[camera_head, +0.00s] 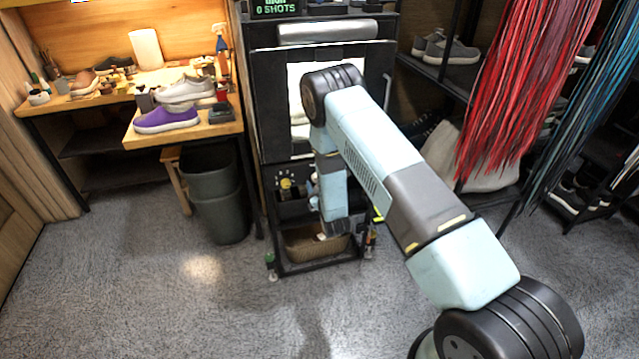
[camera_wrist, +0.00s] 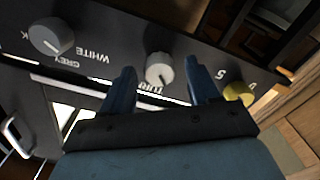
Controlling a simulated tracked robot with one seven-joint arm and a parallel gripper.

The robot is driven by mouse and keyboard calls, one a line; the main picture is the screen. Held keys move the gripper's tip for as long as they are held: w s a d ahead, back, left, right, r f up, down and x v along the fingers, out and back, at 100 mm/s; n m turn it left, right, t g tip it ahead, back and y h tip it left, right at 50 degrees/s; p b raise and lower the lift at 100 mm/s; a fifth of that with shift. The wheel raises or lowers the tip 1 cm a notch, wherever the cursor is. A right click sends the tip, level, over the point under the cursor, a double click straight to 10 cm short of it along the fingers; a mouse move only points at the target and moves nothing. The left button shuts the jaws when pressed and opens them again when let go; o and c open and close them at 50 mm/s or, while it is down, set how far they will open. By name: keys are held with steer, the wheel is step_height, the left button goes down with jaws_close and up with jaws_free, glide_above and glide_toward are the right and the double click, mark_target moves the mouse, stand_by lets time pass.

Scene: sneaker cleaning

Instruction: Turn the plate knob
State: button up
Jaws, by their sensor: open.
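In the wrist view a dark panel carries a light grey knob (camera_wrist: 50,37) at upper left, a white knob (camera_wrist: 158,70) in the middle, and a yellow knob (camera_wrist: 240,93) at right. No label that I can read says "plate". My gripper (camera_wrist: 159,73) is open, with its blue fingers spread to the left and right of the white knob. I cannot tell whether the fingertips reach around it or stop short.
The panel sits on a tall black rack (camera_head: 259,110) with a wicker basket (camera_head: 318,247) below. At left are a wooden workbench (camera_head: 130,100) with shoes and a grey bin (camera_head: 218,200). Red strips (camera_head: 520,90) hang at right. The front carpet is clear.

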steer(key=v, duration=1.3)
steer(key=shift+s, duration=0.35)
steer(key=shift+d, duration=0.1)
steer(key=w+d+r+m+g+h, duration=0.1)
steer(key=w+d+r+m, duration=0.15)
steer(key=r, duration=0.55)
steer(key=w+d+r+m+g+h, duration=0.1)
steer(key=w+d+r+g, duration=0.15)
steer(key=r, duration=0.55)
steer(key=w+d+r+m+g+h, duration=0.1)
steer(key=w+r+m, duration=0.15)
steer(key=r, duration=0.55)
steer(key=s+d+r+g, duration=0.1)
steer(key=s+d+r, duration=0.25)
steer(key=r, duration=0.35)
steer(key=s+d+r+g, duration=0.2)
steer(key=s+d+r, duration=0.1)
steer(key=s+r, duration=0.3)
steer(key=s+d+r+m+g, duration=0.1)
steer(key=s+r, duration=0.3)
steer(key=s, duration=0.5)
steer(key=s+d+r+m+g+h, duration=0.1)
steer(key=s+d+r, duration=0.3)
steer(key=s, duration=0.6)
steer(key=s+d+r+m+g+h, duration=0.1)
steer(key=s+d+r+g, duration=0.1)
steer(key=s, duration=0.8)
steer(key=shift+s+d+r, duration=0.2)
steer(key=shift+d+r, duration=0.5)
steer(key=shift+r, duration=0.2)
